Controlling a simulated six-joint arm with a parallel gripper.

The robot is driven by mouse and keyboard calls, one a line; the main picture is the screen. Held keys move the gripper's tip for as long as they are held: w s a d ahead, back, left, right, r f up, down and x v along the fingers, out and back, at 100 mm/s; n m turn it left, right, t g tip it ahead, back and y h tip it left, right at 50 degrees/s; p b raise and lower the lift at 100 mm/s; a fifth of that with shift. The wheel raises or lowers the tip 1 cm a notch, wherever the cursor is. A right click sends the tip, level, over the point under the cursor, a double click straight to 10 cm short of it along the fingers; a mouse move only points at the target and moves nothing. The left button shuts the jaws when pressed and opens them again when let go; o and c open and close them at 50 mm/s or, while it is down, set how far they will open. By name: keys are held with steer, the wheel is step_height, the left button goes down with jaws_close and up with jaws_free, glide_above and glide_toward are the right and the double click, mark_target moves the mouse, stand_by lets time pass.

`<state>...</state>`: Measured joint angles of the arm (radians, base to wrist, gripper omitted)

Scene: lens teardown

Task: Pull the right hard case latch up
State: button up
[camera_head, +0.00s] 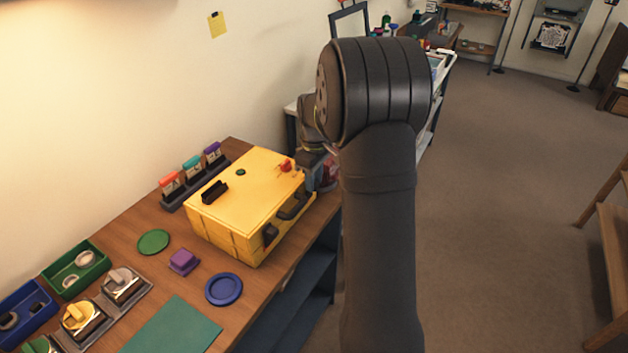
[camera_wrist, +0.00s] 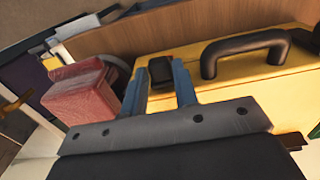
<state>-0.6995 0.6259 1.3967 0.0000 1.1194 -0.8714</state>
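The yellow hard case (camera_head: 245,190) lies shut on the wooden desk, with a black handle (camera_head: 293,207) on its front side. One black latch (camera_head: 270,235) shows left of the handle in the head view. The right latch (camera_wrist: 160,70) is a small black block beside the handle in the wrist view; in the head view my gripper (camera_head: 318,172) hides it. In the wrist view my gripper (camera_wrist: 160,78) has its two blue fingers apart, one on each side of this latch. I cannot tell whether they touch it.
A red block (camera_wrist: 80,95) shows left of the fingers in the wrist view. A purple block (camera_head: 183,261), a blue round dish (camera_head: 223,289) and a green disc (camera_head: 153,242) lie on the desk near the case. Open floor (camera_head: 480,220) lies to the right.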

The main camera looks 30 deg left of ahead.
steer(key=o, duration=0.3)
step_height(320, 180, up, 18)
steer(key=shift+f, duration=0.25)
steer(key=shift+f, duration=0.1)
stand_by(0.6)
step_height(320, 180, down, 17)
steer(key=shift+f, duration=0.15)
stand_by(0.4)
